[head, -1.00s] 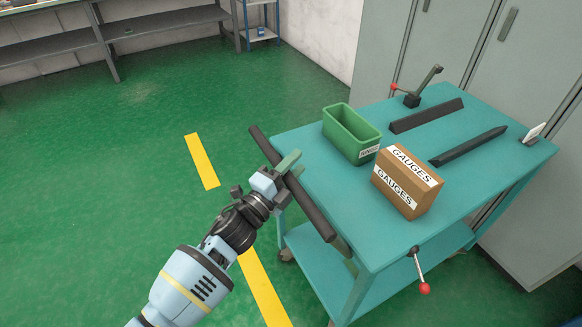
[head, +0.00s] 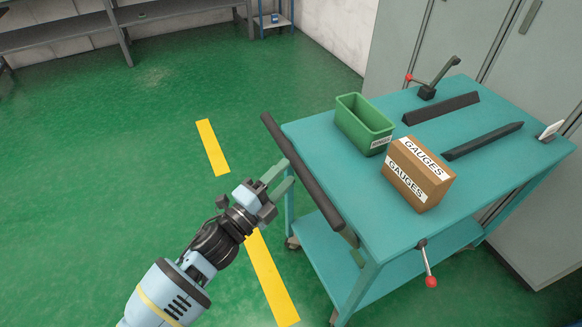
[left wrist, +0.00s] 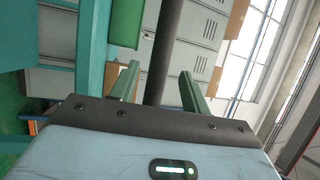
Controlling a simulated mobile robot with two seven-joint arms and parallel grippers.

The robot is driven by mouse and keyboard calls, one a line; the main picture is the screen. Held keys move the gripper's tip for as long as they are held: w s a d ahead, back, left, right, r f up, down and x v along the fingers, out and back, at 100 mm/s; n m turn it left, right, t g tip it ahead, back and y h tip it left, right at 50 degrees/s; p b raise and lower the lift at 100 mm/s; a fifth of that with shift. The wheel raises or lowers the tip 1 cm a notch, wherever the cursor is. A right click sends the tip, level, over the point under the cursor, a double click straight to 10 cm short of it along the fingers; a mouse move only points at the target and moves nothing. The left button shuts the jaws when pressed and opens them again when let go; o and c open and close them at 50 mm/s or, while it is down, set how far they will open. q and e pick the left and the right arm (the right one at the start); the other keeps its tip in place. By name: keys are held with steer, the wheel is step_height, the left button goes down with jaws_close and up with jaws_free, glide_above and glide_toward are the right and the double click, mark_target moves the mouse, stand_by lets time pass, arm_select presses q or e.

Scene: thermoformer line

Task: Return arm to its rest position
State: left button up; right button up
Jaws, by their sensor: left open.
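My left gripper (head: 280,180) is open and empty in the head view, in front of the cart's dark handle bar (head: 300,172). Its two green fingers also show in the left wrist view (left wrist: 160,88), with the dark bar passing between them in the picture. In the head view the fingertips are beside the bar; whether they touch it I cannot tell. My left arm reaches in from the bottom left. My right gripper is not in view.
A teal cart (head: 375,217) carries a green bin (head: 362,125), a cardboard GAUGES box (head: 418,175), dark bars (head: 441,108) and a clamp lever (head: 432,85). A red-knobbed lever (head: 428,265) juts from its near edge. Green floor (head: 110,180) is free on the left.

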arm_select(q)
steer(key=shift+s+a, duration=0.15)
stand_by(0.4)
steer(key=s+a+f+n+g+y+p, duration=0.2)
steer(key=s+a+f+n, duration=0.4)
steer(key=s, duration=0.6)
steer(key=s+a+f+n+g+y+p, duration=0.2)
steer(key=s+a+f+n+y, duration=0.3)
steer(key=s+n, duration=0.4)
steer(key=s+a+f+n+g+y+p, duration=0.2)
steer(key=s+a+f+n+y, duration=0.2)
steer(key=s, duration=1.2)
step_height(320, 180, down, 4)
steer(key=a+n, duration=0.2)
steer(key=n, duration=0.2)
steer(key=shift+a+r+p, duration=0.15)
steer(key=shift+a+p, duration=0.2)
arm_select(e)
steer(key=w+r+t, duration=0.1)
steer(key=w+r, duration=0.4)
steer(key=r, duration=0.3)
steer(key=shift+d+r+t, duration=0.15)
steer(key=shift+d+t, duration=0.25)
arm_select(q)
steer(key=shift+w, duration=0.1)
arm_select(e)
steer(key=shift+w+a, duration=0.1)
